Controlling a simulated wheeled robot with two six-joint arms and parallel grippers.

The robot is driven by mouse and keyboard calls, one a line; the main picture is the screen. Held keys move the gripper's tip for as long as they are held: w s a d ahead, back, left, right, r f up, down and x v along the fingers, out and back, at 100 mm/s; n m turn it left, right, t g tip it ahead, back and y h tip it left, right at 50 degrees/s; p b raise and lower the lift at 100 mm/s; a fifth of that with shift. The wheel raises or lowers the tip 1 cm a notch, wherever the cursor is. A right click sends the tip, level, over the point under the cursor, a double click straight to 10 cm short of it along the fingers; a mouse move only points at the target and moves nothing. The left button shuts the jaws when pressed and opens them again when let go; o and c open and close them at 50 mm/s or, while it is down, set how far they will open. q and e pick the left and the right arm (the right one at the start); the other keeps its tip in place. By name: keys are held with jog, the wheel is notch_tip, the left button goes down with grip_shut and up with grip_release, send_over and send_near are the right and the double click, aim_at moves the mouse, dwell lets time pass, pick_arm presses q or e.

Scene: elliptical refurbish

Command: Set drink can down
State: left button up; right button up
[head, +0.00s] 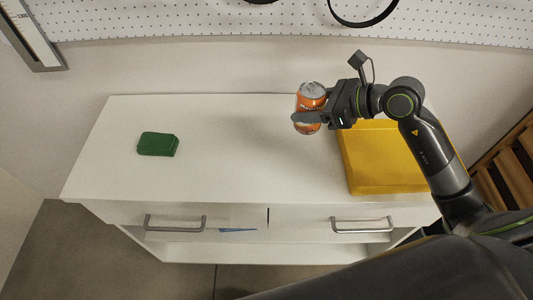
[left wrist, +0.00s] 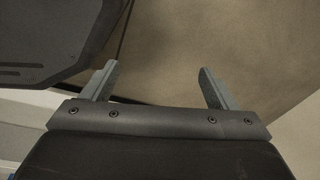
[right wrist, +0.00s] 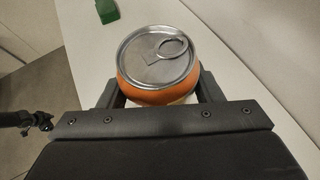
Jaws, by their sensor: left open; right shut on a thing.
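An orange drink can (head: 310,98) with a silver top is upright in my right gripper (head: 309,119), over the back right part of the white cabinet top (head: 230,165). I cannot tell whether its base touches the surface. In the right wrist view the can (right wrist: 158,60) sits between the two fingers of my right gripper (right wrist: 158,98), its lid and pull tab facing the camera; its lower part is hidden. My left gripper (left wrist: 158,85) shows in the left wrist view, open and empty, with its fingers wide apart.
A green sponge-like block (head: 158,144) lies on the left part of the top. A yellow box-like thing (head: 385,160) stands at the right, partly behind my right arm. The middle of the top is clear. A pegboard wall (head: 200,22) is behind.

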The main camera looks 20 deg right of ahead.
jog(key=shift+w+d+r, duration=0.1)
jog(key=shift+w+r, duration=0.05)
jog(key=shift+w, duration=0.1)
jog(key=shift+d, duration=0.1)
notch_tip(320, 180, down, 5)
jog(key=shift+f, duration=0.55)
notch_tip(320, 180, down, 3)
jog(key=shift+f, duration=0.15)
pick_arm(q)
jog(key=shift+s+f, duration=0.15)
jog(key=shift+s, duration=0.15)
jog(key=shift+s+f, duration=0.1)
pick_arm(e)
jog(key=shift+f, duration=0.1)
pick_arm(q)
jog(key=shift+s, duration=0.15)
pick_arm(e)
jog(key=o, duration=1.2)
